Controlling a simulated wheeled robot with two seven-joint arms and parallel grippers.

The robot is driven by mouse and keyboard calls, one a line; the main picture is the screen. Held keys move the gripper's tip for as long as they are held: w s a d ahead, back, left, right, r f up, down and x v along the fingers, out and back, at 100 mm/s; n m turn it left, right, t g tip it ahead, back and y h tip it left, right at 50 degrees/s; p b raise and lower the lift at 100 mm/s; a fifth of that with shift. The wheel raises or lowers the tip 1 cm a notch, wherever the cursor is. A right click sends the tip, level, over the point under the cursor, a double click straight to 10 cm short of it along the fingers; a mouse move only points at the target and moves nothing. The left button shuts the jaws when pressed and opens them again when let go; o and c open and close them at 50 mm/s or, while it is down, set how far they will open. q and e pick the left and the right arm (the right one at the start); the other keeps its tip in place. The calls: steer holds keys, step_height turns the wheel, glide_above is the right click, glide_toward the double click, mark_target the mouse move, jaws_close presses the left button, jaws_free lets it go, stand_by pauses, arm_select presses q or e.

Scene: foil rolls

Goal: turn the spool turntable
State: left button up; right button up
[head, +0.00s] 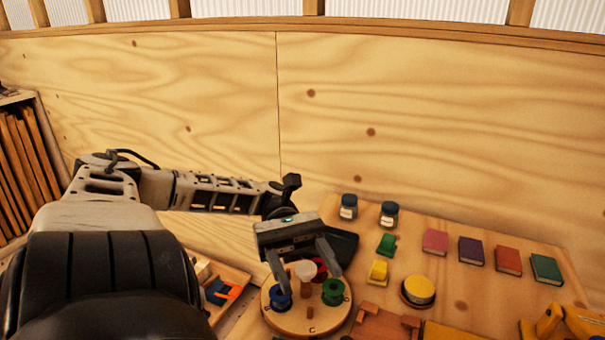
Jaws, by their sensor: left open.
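The spool turntable (309,321) is a round wooden disc at the bottom middle of the head view. It carries a blue spool (281,296), a green spool (333,292) and a red spool (320,268), with a pale-topped wooden post (306,277) in the middle. My left gripper (305,282) is open above the turntable. One finger is near the blue spool and the other near the red and green ones. I cannot tell whether the fingers touch anything. The near edge of the disc is close to the frame's bottom. My right gripper is not in view.
Behind the turntable is a dark tray (343,243), partly hidden by my gripper. To the right stand two jars (389,214), small green and yellow blocks, a yellow round pad (419,290) and several coloured books (471,250). A wooden tray (232,288) lies left. A plywood wall closes the back.

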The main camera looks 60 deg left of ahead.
arm_select(q)
steer(key=s+d+r+p, duration=0.2)
steer(key=s+d+p, duration=0.1)
steer(key=d+p, duration=0.1)
steer(key=shift+s+d+r, duration=0.35)
steer(key=shift+s, duration=0.05)
steer(key=shift+c, duration=0.3)
